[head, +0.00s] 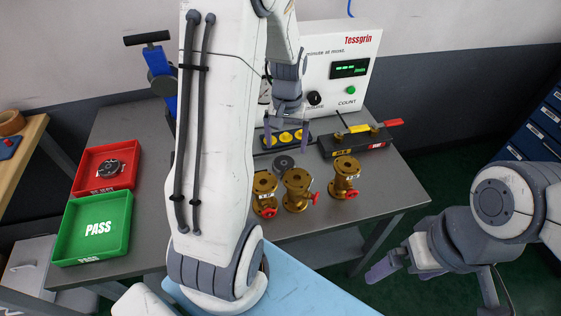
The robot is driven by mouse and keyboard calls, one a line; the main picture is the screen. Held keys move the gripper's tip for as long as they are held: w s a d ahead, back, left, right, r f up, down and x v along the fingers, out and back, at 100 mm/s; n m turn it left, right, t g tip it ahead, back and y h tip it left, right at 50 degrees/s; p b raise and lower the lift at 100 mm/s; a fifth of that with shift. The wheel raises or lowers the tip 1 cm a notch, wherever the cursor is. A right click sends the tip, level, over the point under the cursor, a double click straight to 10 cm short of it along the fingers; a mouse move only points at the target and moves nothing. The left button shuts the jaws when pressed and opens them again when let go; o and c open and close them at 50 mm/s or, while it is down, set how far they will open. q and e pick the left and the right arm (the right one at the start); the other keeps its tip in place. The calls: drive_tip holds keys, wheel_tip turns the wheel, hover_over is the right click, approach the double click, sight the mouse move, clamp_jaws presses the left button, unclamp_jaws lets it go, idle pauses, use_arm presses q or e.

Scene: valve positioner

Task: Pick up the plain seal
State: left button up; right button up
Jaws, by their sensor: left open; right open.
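I cannot tell for certain which item is the plain seal. A dark grey round disc (284,163) lies on the table in front of a black holder (267,146) with several yellow round pieces in it. My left gripper (286,134) is open and points down over the holder, above and behind the grey disc. Its fingers partly cover the holder, and I see nothing between them. My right gripper (435,280) is open and empty, off the table's right side, low over the green floor.
Three brass valves (297,189) with red handles stand at the front. A red tray (92,196) holds a dark round part; a green PASS tray (117,241) looks empty. A white counter box (370,50) and a black fixture (362,150) stand behind. My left arm hides the table's middle.

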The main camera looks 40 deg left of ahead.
sight(284, 162)
use_arm(q)
drive_tip(key=f, duration=0.2)
drive_tip(key=shift+a+f, duration=0.2)
drive_tip(key=shift+f, duration=0.15)
wheel_tip(284, 162, down, 5)
drive_tip(key=shift+w+a+r, duration=0.1)
clamp_jaws()
